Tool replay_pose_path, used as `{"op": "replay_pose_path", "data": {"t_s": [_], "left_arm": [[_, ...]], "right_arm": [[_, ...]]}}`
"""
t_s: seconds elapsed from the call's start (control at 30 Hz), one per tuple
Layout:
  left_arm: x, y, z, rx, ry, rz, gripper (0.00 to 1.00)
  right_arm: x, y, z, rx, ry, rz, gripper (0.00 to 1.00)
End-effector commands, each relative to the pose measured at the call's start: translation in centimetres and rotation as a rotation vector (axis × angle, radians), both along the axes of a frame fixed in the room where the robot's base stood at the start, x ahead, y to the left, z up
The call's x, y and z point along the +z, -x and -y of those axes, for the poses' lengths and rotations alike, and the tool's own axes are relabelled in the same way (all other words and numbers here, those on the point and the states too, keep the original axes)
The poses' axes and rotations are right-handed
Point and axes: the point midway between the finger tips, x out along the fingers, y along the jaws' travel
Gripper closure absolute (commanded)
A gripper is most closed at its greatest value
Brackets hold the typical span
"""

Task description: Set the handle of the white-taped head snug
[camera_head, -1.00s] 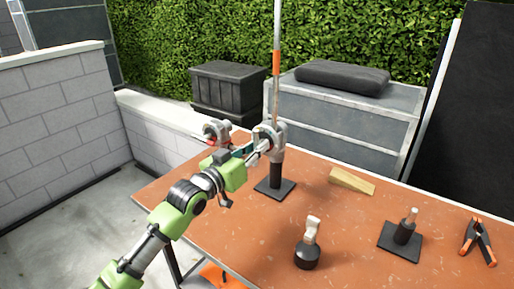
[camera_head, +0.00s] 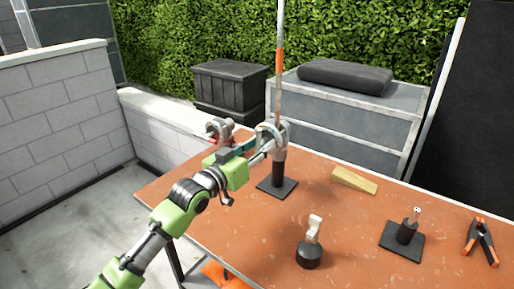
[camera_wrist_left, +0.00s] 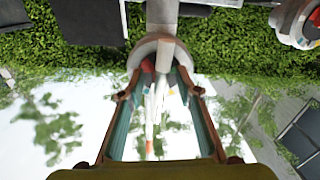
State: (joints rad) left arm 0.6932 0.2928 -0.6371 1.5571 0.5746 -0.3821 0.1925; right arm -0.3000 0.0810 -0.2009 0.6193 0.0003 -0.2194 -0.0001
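A grey grip head (camera_head: 274,136) sits atop a black post on a square base (camera_head: 277,187), with a tall pole with an orange band rising from it. A second grey head (camera_head: 220,130) with red on it is just to its left. My left gripper (camera_head: 262,146) reaches the head on the post. In the left wrist view its teal-padded fingers (camera_wrist_left: 161,85) stand apart around a pale handle-like part (camera_wrist_left: 150,115) with red and orange on it; I see no clear contact. I cannot make out for certain which head is white-taped. My right gripper is not shown.
The orange table holds a wooden wedge (camera_head: 354,181), a black-based pin stand (camera_head: 402,240), an orange-and-black clamp (camera_head: 481,241) and a black knob-shaped piece with a pale top (camera_head: 309,255). Grey cases stand behind.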

Motion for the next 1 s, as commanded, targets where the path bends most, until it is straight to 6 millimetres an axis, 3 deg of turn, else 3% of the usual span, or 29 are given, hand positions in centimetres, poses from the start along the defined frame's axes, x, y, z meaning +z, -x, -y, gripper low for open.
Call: {"op": "replay_pose_path", "data": {"t_s": [0.17, 0.63, 1.0], "left_arm": [[-0.1, 1.1, -0.9, 0.001, 0.001, 0.001, 0.68], [-0.2, 8.3, -6.1, 0.001, -0.002, -0.003, 0.68], [-0.1, 9.7, -7.1, 0.001, -0.001, -0.002, 0.68]], "right_arm": [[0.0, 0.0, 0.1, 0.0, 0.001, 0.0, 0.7], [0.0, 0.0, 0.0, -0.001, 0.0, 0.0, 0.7], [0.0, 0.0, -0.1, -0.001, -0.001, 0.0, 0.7]]}}
